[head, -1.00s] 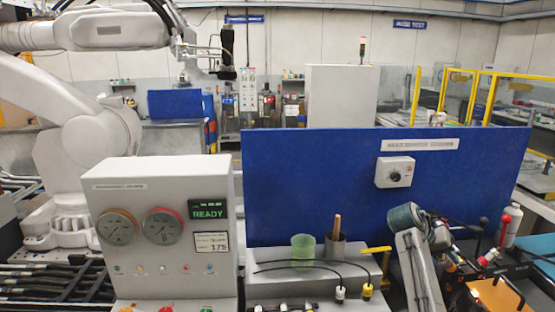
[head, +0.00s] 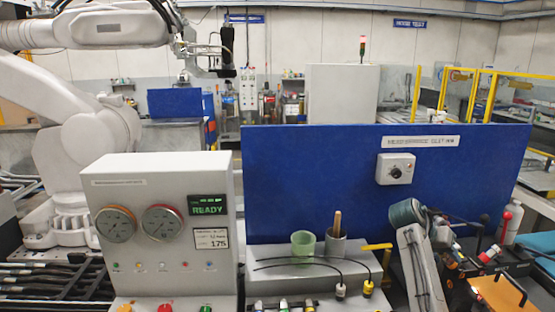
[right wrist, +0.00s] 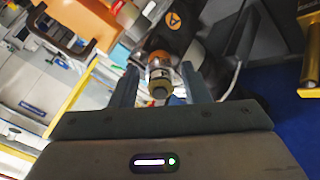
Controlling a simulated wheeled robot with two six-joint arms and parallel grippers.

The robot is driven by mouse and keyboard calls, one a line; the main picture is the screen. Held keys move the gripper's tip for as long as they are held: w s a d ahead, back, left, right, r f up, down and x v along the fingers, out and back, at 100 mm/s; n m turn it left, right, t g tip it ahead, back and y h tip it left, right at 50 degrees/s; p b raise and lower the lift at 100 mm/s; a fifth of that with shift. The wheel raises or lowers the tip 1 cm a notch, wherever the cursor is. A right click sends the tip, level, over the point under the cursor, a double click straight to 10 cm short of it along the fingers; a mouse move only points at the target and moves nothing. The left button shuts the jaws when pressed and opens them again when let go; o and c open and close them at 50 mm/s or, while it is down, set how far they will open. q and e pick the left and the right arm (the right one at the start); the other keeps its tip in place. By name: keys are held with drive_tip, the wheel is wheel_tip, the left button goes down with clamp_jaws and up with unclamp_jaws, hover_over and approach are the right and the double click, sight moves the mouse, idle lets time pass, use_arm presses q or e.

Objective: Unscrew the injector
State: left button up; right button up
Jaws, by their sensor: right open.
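In the right wrist view, my right gripper (right wrist: 158,88) is open, its two grey fingers on either side of a small cylindrical part (right wrist: 160,74) with a copper-coloured band and a dark end. This looks like the injector; I cannot tell whether the fingers touch it. My left gripper is not in view.
A grey test box (head: 160,215) with gauges and a READY display stands at the left. A blue panel (head: 310,185) rises behind the bench. An orange tool case (head: 497,295) lies at the lower right.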

drive_tip(key=m+b, duration=0.4)
drive_tip(key=m, duration=0.1)
drive_tip(key=shift+f, duration=0.15)
drive_tip(key=m+b, duration=0.3)
drive_tip(key=shift+m, duration=0.3)
drive_tip(key=shift+b, duration=0.3)
drive_tip(key=shift+m, duration=0.3)
drive_tip(key=shift+m+b, duration=0.8)
drive_tip(key=shift+b, duration=0.1)
drive_tip(key=m, duration=1)
drive_tip(key=shift+m, duration=0.3)
